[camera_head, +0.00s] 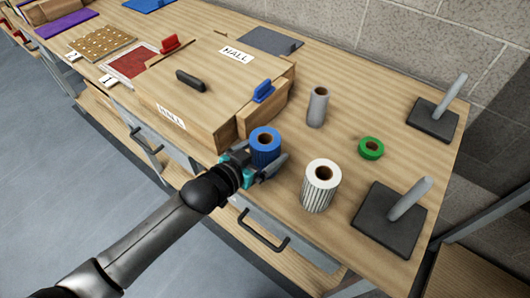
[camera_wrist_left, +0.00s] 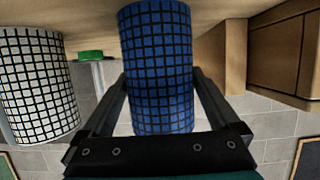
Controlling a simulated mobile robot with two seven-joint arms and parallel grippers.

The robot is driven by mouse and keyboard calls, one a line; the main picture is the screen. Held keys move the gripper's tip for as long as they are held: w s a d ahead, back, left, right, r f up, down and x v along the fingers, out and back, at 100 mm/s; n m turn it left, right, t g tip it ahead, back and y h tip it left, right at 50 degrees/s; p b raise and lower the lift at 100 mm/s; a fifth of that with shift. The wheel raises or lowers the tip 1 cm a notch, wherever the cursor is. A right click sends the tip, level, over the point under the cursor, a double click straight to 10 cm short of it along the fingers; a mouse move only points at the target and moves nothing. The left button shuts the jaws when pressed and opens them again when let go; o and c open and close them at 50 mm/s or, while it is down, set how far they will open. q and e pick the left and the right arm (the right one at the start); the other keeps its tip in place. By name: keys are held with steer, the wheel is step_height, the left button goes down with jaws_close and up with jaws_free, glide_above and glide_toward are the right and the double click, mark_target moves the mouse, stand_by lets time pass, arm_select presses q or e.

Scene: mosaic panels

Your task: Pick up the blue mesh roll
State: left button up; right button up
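The blue mesh roll (camera_head: 265,148) stands upright on the workbench, near its front edge beside the wooden case. It fills the middle of the left wrist view (camera_wrist_left: 158,70), with a black grid over blue. My left gripper (camera_head: 258,165) is at the roll from the front edge side. Its two fingers (camera_wrist_left: 160,90) are spread wide, one on each side of the roll. Whether they touch it is hard to tell. My right gripper is not in view.
A white mesh roll (camera_head: 320,187) stands close to the right. A grey roll (camera_head: 317,108), a green ring roll (camera_head: 371,148) and two dark stands with pegs (camera_head: 390,222) (camera_head: 433,120) are further off. The wooden case (camera_head: 210,85) and a blue-handled block (camera_head: 264,108) lie behind left.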

arm_select(q)
steer(key=c, duration=1.4)
steer(key=shift+o, duration=0.2)
steer(key=shift+r, duration=0.1)
